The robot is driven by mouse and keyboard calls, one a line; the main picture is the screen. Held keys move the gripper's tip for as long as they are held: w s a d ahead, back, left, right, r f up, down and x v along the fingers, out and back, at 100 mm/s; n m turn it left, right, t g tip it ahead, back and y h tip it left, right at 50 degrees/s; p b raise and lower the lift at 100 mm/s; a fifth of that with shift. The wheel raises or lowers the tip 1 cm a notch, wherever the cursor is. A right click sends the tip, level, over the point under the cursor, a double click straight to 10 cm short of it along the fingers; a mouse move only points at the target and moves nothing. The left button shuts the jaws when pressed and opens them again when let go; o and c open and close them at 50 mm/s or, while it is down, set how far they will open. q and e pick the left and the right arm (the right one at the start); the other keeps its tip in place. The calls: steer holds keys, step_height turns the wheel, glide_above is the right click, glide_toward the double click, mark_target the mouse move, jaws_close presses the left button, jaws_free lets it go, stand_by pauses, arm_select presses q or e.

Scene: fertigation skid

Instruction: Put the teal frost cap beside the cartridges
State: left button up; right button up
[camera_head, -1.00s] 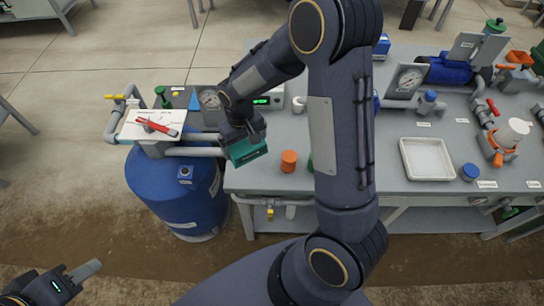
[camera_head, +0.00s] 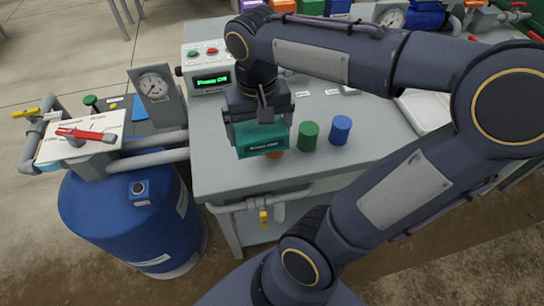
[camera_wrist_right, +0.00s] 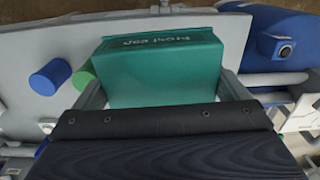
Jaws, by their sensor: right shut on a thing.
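The teal frost cap (camera_head: 263,139) is a box with a white label. My right gripper (camera_head: 257,118) is shut on it, over the near left part of the grey bench; whether the cap touches the bench I cannot tell. In the right wrist view the cap (camera_wrist_right: 160,72) sits between the two fingers. An orange cartridge (camera_head: 275,154) is mostly hidden behind the cap. A green cartridge (camera_head: 308,136) and a blue cartridge (camera_head: 340,130) stand upright to its right; the blue one also shows in the right wrist view (camera_wrist_right: 50,77). My left gripper is out of view.
A control box with a green display (camera_head: 210,80) and a gauge (camera_head: 155,88) stand behind and left. A blue tank (camera_head: 125,215) with pipes is at the left. A white tray (camera_head: 424,112) is partly behind my arm. Bare bench (camera_head: 215,175) lies left of the cap.

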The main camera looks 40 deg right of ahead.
steer(key=shift+s+d+f, duration=0.15)
steer(key=shift+s, duration=0.5)
steer(key=w+a+f, duration=0.3)
steer(key=w+f, duration=0.1)
steer(key=w, duration=0.4)
steer(key=b, duration=0.2)
glide_above(221, 155)
steer(key=shift+m, duration=0.3)
steer(key=f, duration=0.5)
steer(key=shift+s+d, duration=0.1)
steer(key=shift+s, duration=0.15)
steer(key=shift+w+f, duration=0.15)
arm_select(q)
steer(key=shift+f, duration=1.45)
arm_select(e)
steer(key=shift+w+f, duration=0.15)
steer(key=shift+f, duration=1.5)
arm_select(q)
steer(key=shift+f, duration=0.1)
arm_select(e)
steer(key=shift+f, duration=0.15)
